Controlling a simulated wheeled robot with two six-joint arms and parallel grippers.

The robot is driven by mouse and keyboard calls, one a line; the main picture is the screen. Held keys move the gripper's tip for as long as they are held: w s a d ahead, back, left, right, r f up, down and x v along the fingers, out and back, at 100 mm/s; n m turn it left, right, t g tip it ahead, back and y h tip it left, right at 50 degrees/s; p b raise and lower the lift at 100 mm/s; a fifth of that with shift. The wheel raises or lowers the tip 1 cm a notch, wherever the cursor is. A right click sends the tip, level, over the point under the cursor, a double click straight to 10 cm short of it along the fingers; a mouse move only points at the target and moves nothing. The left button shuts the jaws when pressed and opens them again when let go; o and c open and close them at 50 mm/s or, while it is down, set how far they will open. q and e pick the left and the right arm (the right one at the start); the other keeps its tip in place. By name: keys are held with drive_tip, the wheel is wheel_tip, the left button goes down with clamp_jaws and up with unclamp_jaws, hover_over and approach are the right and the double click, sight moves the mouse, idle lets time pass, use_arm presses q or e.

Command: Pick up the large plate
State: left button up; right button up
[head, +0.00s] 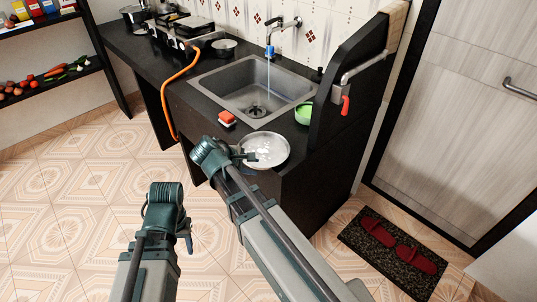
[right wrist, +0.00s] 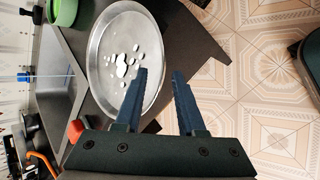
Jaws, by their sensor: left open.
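The large plate (head: 266,147) is a round, shallow, silvery dish with white spots on it, lying at the front of the black counter. It also shows in the right wrist view (right wrist: 105,38). My right gripper (head: 248,156) is at the plate's left edge in the head view. In the right wrist view its fingers (right wrist: 161,72) are apart with nothing held. One finger overlaps the plate's rim and the other shows just outside it; contact cannot be told. My left gripper (head: 187,238) is open and empty over the floor, away from the counter.
A sink (head: 235,90) with running water lies behind the plate. A red sponge (head: 227,118) and a green bowl (head: 304,113) stand near it. A dark curved panel (head: 335,85) rises at the counter's right end. An orange hose (head: 165,100) hangs at left.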

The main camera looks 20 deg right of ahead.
drive_tip(key=shift+d+f, duration=0.1)
drive_tip(key=shift+f, duration=0.05)
drive_tip(key=shift+c, duration=0.3)
clamp_jaws()
idle(1.1)
